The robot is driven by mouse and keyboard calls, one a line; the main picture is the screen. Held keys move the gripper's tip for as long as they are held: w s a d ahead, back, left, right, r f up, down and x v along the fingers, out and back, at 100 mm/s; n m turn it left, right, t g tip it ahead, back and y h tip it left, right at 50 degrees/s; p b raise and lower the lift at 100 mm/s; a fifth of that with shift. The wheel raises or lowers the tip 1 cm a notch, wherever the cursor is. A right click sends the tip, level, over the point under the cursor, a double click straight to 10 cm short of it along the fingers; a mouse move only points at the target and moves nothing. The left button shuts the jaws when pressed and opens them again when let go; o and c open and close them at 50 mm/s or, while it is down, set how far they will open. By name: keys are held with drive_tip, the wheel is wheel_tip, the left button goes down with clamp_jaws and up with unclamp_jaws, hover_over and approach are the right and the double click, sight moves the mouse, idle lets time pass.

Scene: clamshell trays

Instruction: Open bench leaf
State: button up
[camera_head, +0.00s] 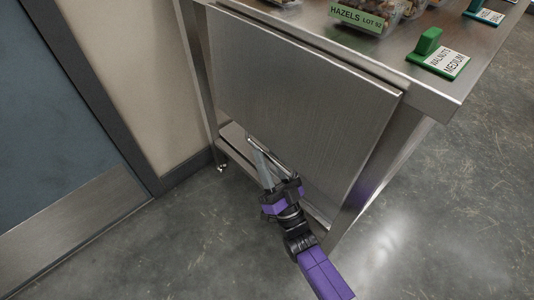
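The bench leaf (300,100) is a brushed steel panel. It hangs down steeply from the end of the steel bench, below the bench top (455,97). My gripper (254,147) reaches up from below, with its purple and black body in front of the leaf's lower edge. Its thin metal fingers point up and left at that lower edge. I cannot tell whether they touch the leaf or how far apart their tips are. The leaf's back and any support under it are hidden.
On the bench top are a clear tray of hazels (365,14), a green holder with a "Walnuts Medium" card (440,58) and a teal card holder (485,14). A lower shelf and caster show below. A blue door (60,120) and wall stand left. The floor in front is clear.

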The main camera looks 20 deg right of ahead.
drive_tip(key=shift+w+r, duration=0.25)
clamp_jaws()
idle(1.4)
